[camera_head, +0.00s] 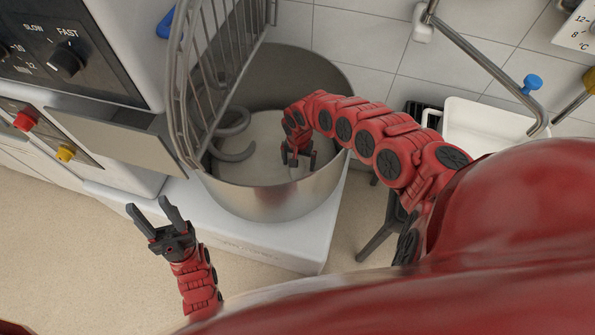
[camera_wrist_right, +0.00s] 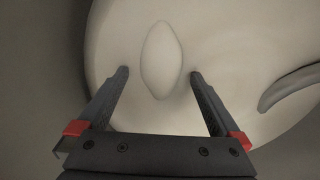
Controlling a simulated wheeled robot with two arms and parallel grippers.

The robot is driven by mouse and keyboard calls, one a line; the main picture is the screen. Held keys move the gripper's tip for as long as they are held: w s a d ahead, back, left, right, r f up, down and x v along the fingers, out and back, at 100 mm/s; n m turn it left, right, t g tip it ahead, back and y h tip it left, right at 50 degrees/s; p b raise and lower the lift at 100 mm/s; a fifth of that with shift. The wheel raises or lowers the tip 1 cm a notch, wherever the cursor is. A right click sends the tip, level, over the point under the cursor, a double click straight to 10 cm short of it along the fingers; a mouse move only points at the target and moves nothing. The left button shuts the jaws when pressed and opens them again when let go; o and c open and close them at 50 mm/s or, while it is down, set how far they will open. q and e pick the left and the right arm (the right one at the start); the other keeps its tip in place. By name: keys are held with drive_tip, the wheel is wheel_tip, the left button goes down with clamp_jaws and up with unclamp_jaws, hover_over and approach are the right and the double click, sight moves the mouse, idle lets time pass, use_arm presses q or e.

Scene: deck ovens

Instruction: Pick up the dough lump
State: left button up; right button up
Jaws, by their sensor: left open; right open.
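The dough lump (camera_wrist_right: 162,60) is a pale, pointed oval on the cream-coloured surface inside the bowl. In the right wrist view it lies just beyond and between the fingers of my right gripper (camera_wrist_right: 159,72), which is open and empty. In the head view my right gripper (camera_head: 299,160) reaches down into the steel mixing bowl (camera_head: 270,199). I cannot make out the lump there. My left gripper (camera_head: 155,210) is open and empty, outside the bowl at the lower left.
The grey spiral hook (camera_head: 236,152) hangs in the bowl's left side and also shows in the right wrist view (camera_wrist_right: 288,89). A raised wire guard (camera_head: 212,75) stands at the bowl's left. A white tub (camera_head: 485,128) is at the right. The floor around my left gripper is clear.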

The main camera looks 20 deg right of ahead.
drive_tip(key=f, duration=0.3)
drive_tip(key=f+b, duration=0.1)
drive_tip(key=f, duration=0.1)
drive_tip(key=shift+s+a, duration=0.1)
drive_tip(key=shift+a, duration=0.25)
drive_tip(key=shift+d+f, duration=0.15)
drive_tip(key=shift+c, duration=0.3)
clamp_jaws()
